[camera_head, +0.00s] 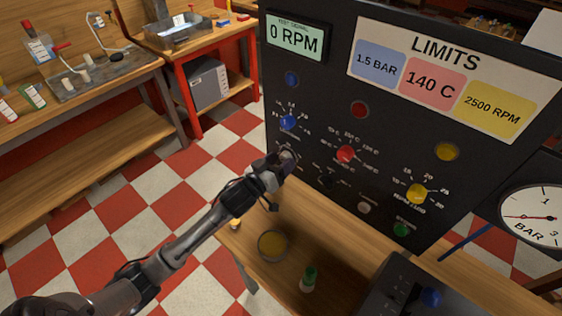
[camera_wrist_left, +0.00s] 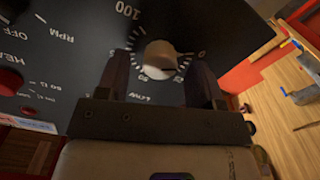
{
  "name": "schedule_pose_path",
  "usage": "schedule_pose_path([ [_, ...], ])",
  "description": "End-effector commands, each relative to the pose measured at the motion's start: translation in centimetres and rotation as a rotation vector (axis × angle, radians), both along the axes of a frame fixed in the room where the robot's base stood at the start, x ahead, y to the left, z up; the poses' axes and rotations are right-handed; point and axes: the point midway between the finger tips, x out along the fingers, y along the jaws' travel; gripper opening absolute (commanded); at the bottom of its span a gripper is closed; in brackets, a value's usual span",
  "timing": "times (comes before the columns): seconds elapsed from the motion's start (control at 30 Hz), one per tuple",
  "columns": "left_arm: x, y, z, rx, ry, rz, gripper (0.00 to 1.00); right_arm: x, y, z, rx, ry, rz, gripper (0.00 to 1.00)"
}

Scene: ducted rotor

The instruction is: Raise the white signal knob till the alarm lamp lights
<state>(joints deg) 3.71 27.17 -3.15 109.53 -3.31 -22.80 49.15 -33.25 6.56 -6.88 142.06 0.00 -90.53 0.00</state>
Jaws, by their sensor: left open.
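The white signal knob (camera_wrist_left: 160,58) sits on the black panel, with a dial scale marked 0 to 100 around it. In the wrist view my left gripper (camera_wrist_left: 158,82) is open, with one finger on each side of the knob. I cannot tell whether either finger touches it. In the head view my left gripper (camera_head: 287,158) is at the panel's lower left and mostly hides the knob. The test signal display (camera_head: 295,39) reads 0 RPM. Blue (camera_head: 291,79), red (camera_head: 359,109) and yellow (camera_head: 446,152) round lamps look dim. My right gripper is not in view.
Blue (camera_head: 288,122), red (camera_head: 346,153) and yellow (camera_head: 418,194) knobs lie close by on the panel. A limits plate (camera_head: 452,80) is above. A round dish (camera_head: 272,245) and green-capped bottle (camera_head: 308,280) stand below. A BAR gauge (camera_head: 535,217) is at right.

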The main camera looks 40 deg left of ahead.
Motion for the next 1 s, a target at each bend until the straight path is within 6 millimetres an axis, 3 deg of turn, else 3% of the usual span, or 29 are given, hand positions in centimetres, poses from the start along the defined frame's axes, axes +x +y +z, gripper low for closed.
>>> schedule_pose_path([
  [0.43,0.65,0.02,0.02,0.001,0.0,0.0,0.61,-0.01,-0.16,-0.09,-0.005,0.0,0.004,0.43],
  [0.9,0.63,0.0,0.03,0.0,0.0,0.0,0.17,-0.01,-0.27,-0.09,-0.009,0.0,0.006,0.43],
  [1.0,0.62,0.0,0.04,0.001,0.0,0.0,0.12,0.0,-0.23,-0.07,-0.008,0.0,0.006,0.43],
])
